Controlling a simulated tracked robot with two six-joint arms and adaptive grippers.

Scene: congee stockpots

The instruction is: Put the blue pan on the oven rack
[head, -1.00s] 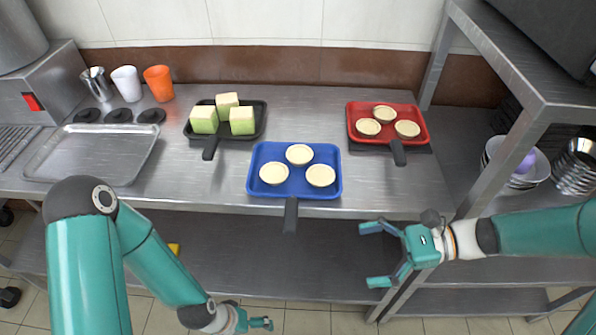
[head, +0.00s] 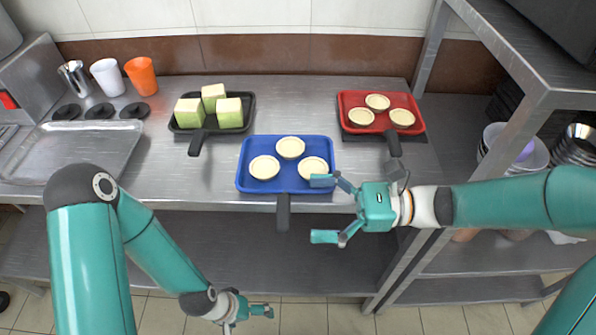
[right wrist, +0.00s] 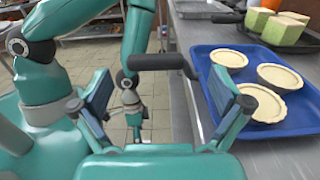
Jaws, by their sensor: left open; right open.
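The blue pan (head: 243,184) sits on the steel counter at its front edge, holding three pale tart shells. Its dark handle (head: 283,213) sticks out over the edge. My right gripper (head: 322,209) is open and empty, to the right of the handle. In the right wrist view, the handle (right wrist: 157,62) shows ahead between the open fingers, apart from them, with the blue pan (right wrist: 291,122) on the right. My left gripper (head: 264,311) is open and empty, low in front of the counter. I cannot identify an oven rack for certain.
A black pan (head: 250,101) with green-white cubes and a red pan (head: 345,101) with three tart shells stand behind. A metal tray (head: 120,158), an orange cup (head: 141,76) and a white cup (head: 107,77) are left. A steel shelf post (head: 497,142) stands right.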

